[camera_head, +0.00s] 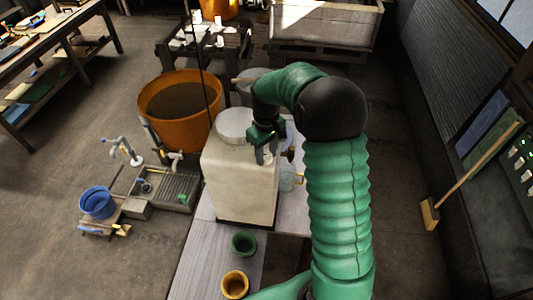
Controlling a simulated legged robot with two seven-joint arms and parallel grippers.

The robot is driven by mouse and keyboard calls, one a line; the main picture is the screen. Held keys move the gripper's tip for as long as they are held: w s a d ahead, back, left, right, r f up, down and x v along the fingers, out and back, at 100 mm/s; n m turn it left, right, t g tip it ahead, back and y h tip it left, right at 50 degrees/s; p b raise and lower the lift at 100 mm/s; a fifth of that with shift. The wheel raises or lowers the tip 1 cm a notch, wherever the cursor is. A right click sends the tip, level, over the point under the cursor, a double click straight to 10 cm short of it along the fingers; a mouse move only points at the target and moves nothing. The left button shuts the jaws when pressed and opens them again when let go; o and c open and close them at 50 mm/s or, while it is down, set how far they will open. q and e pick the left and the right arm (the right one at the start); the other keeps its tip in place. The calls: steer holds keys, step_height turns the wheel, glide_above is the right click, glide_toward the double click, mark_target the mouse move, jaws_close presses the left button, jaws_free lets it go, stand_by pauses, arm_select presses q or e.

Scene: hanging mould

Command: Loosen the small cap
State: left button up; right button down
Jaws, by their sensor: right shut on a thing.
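A tall off-white block-shaped mould (238,183) stands on the pale boards in the middle of the view. A round whitish lid (235,125) sits on its top. My right arm is green with a black elbow and reaches over from the right. My right gripper (266,152) is at the mould's upper right edge, just right of the round lid. It is shut on a small pale piece there, which appears to be the small cap; the fingers mostly hide it. My left gripper is not in view.
A big orange tub (181,125) stands behind the mould to the left. A green cup (243,243) and a yellow cup (235,285) stand in front. A blue bucket (97,202) and a sink (168,188) are at the left. A broom (430,212) leans at the right.

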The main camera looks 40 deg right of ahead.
steer(key=shift+w+d+r, duration=0.1)
steer(key=shift+w+r, duration=0.1)
steer(key=shift+w, duration=0.05)
steer(key=c, duration=1.2)
jaws_free()
steer(key=o, duration=0.3)
steer(key=shift+f, duration=0.1)
steer(key=shift+w+f, duration=0.1)
